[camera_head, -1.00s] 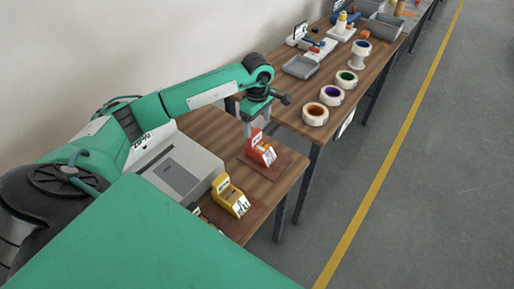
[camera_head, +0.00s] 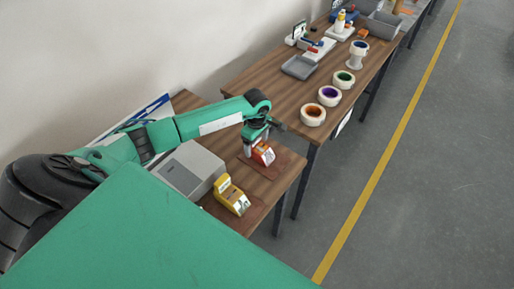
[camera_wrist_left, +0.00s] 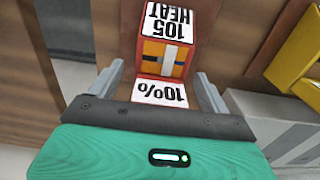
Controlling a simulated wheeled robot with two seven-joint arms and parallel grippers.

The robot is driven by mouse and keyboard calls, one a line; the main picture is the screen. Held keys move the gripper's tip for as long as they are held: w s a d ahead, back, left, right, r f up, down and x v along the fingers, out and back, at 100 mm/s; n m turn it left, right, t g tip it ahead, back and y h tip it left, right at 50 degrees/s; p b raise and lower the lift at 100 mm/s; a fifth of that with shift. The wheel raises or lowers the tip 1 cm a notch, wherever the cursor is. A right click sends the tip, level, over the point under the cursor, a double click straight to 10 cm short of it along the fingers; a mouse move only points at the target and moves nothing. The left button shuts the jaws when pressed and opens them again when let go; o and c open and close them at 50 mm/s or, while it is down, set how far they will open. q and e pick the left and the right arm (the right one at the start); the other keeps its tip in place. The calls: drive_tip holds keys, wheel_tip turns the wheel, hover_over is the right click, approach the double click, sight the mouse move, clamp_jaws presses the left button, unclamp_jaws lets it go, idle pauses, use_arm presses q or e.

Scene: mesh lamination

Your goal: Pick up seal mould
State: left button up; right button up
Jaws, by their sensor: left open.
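A red block (camera_head: 264,154) with white label faces stands on a brown mat on the near table. In the left wrist view the red block (camera_wrist_left: 166,58) shows the labels "105 HEAT" and "10%". My left gripper (camera_head: 255,144) is open, pointing down at the red block. In the wrist view its two fingers (camera_wrist_left: 158,88) stand to either side of the block's near part, with no clear contact. A similar yellow block (camera_head: 232,196) stands nearer on the same table. I cannot tell which block is called the seal mould. My right gripper is not in view.
A grey box-shaped machine (camera_head: 187,170) stands left of the yellow block, under my left arm. The far table holds several tape rolls (camera_head: 313,115), a grey tray (camera_head: 299,67) and other items. Open floor with a yellow line (camera_head: 375,190) lies to the right.

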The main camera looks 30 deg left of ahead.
use_arm(q)
drive_tip(key=c, duration=1.3)
drive_tip(key=shift+r, duration=0.1)
